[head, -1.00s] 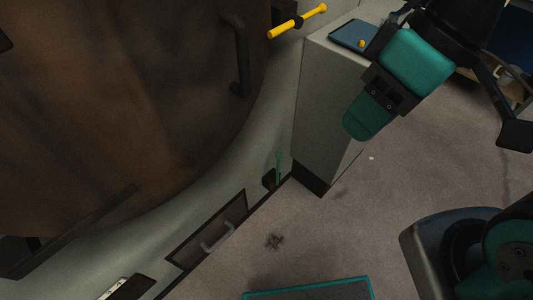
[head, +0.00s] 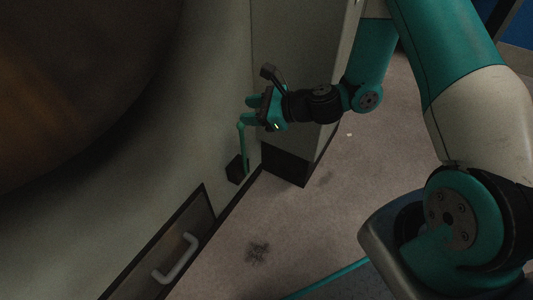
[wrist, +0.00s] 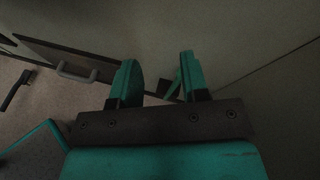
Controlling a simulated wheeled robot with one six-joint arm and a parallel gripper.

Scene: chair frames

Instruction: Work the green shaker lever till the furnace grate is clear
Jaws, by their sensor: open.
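The green shaker lever (head: 244,152) stands up from a dark slot box (head: 236,169) low on the pale wall. My gripper (head: 247,109) is open and empty at the lever's top end. In the wrist view the lever (wrist: 173,87) shows behind the gap between my fingers (wrist: 158,66), close to the right finger; whether they touch, I cannot tell. The furnace's large brown round front (head: 80,90) fills the upper left. The grate itself is not visible.
A framed panel with a grey handle (head: 178,260) is low on the wall, left of the lever. A grey cabinet (head: 287,60) stands close right of it. A dark smudge (head: 257,252) marks the floor. A green-edged item (head: 326,278) lies in front.

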